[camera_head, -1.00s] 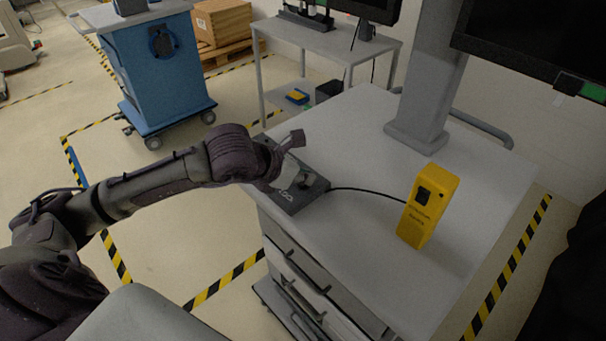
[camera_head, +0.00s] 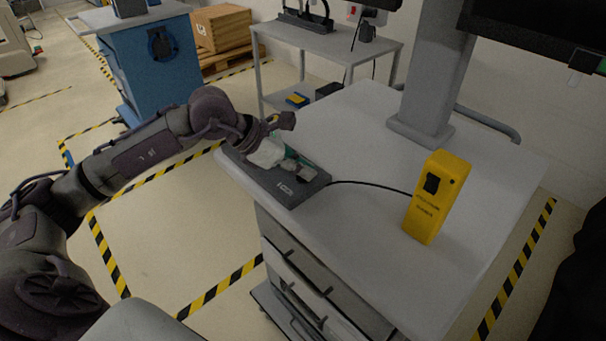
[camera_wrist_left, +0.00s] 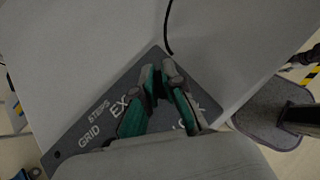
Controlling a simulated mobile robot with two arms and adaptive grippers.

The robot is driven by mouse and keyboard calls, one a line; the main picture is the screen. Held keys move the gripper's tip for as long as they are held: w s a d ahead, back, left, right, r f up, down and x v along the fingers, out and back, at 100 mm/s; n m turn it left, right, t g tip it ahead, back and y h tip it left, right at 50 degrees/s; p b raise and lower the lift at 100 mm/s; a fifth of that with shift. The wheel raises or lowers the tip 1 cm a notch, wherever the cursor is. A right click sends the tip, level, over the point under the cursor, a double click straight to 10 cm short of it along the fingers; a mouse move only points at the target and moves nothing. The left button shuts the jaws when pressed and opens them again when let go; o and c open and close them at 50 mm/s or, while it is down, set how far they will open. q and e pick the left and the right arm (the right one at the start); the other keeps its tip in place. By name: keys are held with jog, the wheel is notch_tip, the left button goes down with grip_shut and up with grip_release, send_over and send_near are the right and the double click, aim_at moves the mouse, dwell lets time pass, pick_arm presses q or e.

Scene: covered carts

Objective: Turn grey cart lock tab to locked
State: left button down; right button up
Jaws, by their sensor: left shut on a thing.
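The grey cart (camera_head: 375,130) has a light grey top, with a dark flat panel (camera_head: 308,192) at its left edge. In the left wrist view the panel (camera_wrist_left: 90,128) carries pale lettering, partly covered by my fingers. My left gripper (camera_head: 296,169) reaches down onto the panel from the left. In the left wrist view its green and grey fingers (camera_wrist_left: 160,76) are close together over the panel, shut on a small dark piece that appears to be the lock tab. The fingers largely hide it, so its setting cannot be read. My right gripper is not in view.
A yellow box (camera_head: 433,197) stands upright on the cart top, joined to the panel by a black cable (camera_head: 368,186). A grey column (camera_head: 430,80) rises behind it. A blue cart (camera_head: 160,62) and a grey table (camera_head: 335,45) stand farther back. The cart top's middle is clear.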

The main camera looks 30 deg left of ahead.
pick_arm(q)
jog(key=m+g+h+b, duration=0.1)
jog(key=m+g, duration=0.1)
jog(key=m, duration=0.1)
jog(key=m+g+h+b, duration=0.1)
jog(key=m+g, duration=0.1)
jog(key=m, duration=0.1)
jog(key=shift+w+g, duration=0.1)
jog(key=shift+g, duration=0.2)
jog(key=m+g+b, duration=0.2)
jog(key=m+g, duration=0.2)
jog(key=m, duration=0.2)
dwell(0.3)
jog(key=c, duration=1.3)
grip_release()
jog(key=shift+a+r, duration=0.1)
jog(key=shift+a, duration=0.05)
jog(key=v, duration=1.1)
jog(key=shift+w+a+r, duration=0.1)
jog(key=shift+w+r, duration=0.15)
jog(key=shift+r, duration=0.05)
